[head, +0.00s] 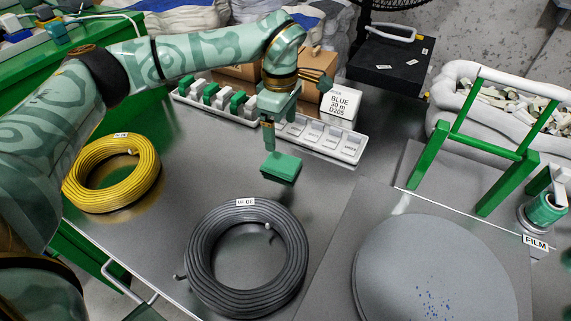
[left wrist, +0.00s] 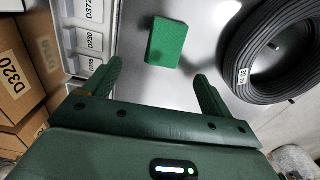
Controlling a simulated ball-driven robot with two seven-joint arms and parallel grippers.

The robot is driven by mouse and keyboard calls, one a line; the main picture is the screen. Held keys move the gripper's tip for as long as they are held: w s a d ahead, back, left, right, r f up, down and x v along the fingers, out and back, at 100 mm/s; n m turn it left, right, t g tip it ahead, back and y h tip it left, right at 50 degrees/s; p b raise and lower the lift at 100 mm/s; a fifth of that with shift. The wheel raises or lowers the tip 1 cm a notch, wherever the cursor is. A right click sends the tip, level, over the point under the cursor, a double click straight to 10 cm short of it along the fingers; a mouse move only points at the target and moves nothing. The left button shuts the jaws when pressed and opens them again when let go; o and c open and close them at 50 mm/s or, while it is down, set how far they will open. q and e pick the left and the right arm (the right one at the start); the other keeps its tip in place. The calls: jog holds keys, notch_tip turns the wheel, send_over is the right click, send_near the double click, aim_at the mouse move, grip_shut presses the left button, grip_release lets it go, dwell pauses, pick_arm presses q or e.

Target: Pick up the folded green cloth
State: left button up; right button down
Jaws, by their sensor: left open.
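The folded green cloth (head: 281,167) lies on the grey metal bench as a small flat block, between the grey cable coil and the white tray. It also shows in the left wrist view (left wrist: 167,42), ahead of the fingertips and between their lines. My left gripper (head: 268,145) points down just above and beside the cloth in the head view. Its two fingers (left wrist: 158,75) are apart with nothing between them. A gap shows between the fingertips and the cloth in the wrist view. My right gripper is not in view.
A grey cable coil (head: 203,280) lies in front of the cloth, a yellow coil (head: 78,187) to the left. A white compartment tray (head: 328,144) and a white box labelled BLUE (head: 341,104) stand behind. A round grey disc (head: 430,265) and green frame (head: 430,157) are at right.

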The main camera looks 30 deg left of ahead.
aim_at(281, 161)
pick_arm(q)
notch_tip(281, 161, down, 4)
jog(key=shift+w+r+b, duration=0.1)
jog(key=shift+b, duration=0.4)
jog(key=shift+f+b, duration=0.3)
jog(key=shift+f, duration=0.2)
jog(key=f+b, duration=0.1)
jog(key=s+f+b, duration=0.1)
jog(key=f, duration=0.1)
jog(key=shift+d+f, duration=0.2)
jog(key=shift+f, duration=0.1)
jog(key=shift+w+f+b, duration=0.1)
jog(key=shift+f+b, duration=0.35)
jog(key=shift+f, duration=0.05)
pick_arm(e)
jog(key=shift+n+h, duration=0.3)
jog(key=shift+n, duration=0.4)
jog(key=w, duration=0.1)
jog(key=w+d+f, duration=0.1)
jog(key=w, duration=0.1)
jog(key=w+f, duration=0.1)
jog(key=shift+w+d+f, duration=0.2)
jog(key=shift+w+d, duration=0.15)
pick_arm(q)
jog(key=c, duration=1.1)
